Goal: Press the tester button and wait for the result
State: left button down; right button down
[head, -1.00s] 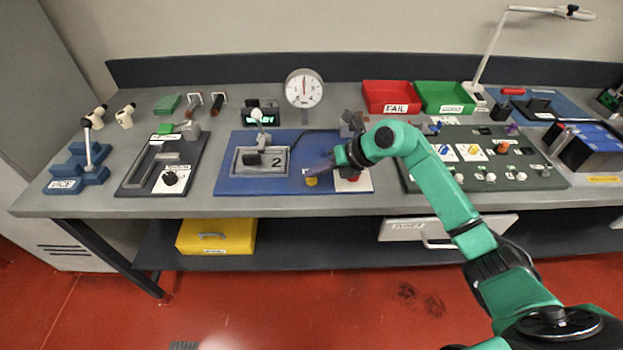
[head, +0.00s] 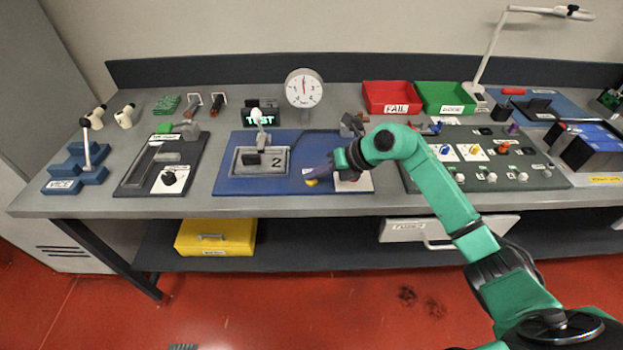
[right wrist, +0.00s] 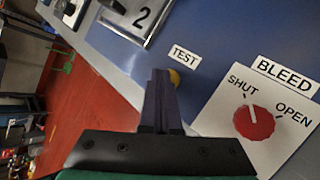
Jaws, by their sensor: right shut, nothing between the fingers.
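The tester is a blue board (head: 228,178) on the bench, with a grey fixture marked 2 (head: 277,161) and a small display (head: 260,119) that reads TEST in green. The yellow button (head: 312,182) sits at the board's front; in the right wrist view it (right wrist: 174,77) is partly hidden behind my fingers, next to the TEST label (right wrist: 184,56). My right gripper (head: 318,174) is shut and empty, its fingertips (right wrist: 161,75) at the button; I cannot tell how far it is pushed in. My left gripper is not in view.
A red BLEED knob (right wrist: 254,122) on a white plate, marked SHUT and OPEN, lies right of the button. A round gauge (head: 303,88) stands behind the board. Red FAIL (head: 389,109) and green (head: 444,110) bins stand at the back right.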

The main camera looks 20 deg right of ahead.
aim_at(316, 183)
dwell(0.3)
jog(key=shift+r+p, duration=0.75)
jog(key=shift+r, duration=0.15)
notch_tip(316, 183, up, 5)
jog(key=p, duration=0.4)
dwell(0.5)
